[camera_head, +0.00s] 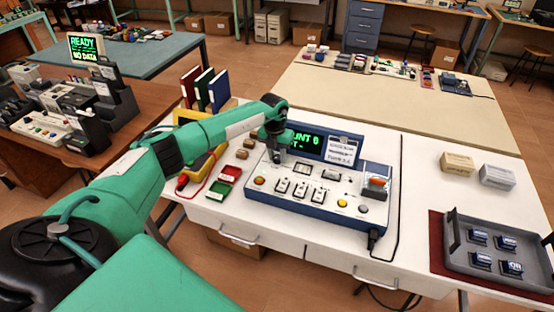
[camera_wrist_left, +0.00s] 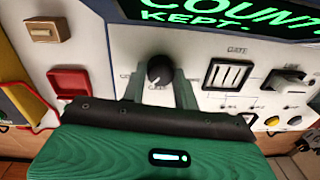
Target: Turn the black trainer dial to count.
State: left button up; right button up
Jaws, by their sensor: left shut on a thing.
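The trainer (camera_head: 262,197) is a white sloped panel on a blue base, standing on the white table. Its dark screen (camera_head: 308,141) shows green text with COUNT 0, partly hidden by my arm. The wrist view shows COUNT and KEPT on the screen (camera_wrist_left: 220,18). The black dial (camera_wrist_left: 159,68) is round with a light pointer mark, below the screen's left part. My left gripper (camera_head: 277,154) is over the panel's upper left and hides the dial in the head view. In the wrist view its fingers (camera_wrist_left: 160,80) are shut on the dial, one on each side. My right gripper is not in view.
A row of switches (camera_head: 301,189) and buttons lies in front of the dial. A grey tray (camera_head: 462,247) with blue-and-white parts is at right. The table between is mostly clear.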

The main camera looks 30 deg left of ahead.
aim_at(275, 156)
pick_arm(q)
jog(key=shift+m+b, duration=0.4)
jog(key=shift+m, duration=0.3)
jog(key=o, duration=1)
jog(key=shift+r, duration=0.15)
jog(key=r+b, duration=0.1)
jog(key=r, duration=0.3)
jog(key=r+b, duration=0.1)
jog(key=r, duration=0.4)
jog(key=r+b, duration=0.1)
jog(key=r, duration=0.3)
jog(key=shift+a+r, duration=0.3)
jog(key=shift+a, duration=0.1)
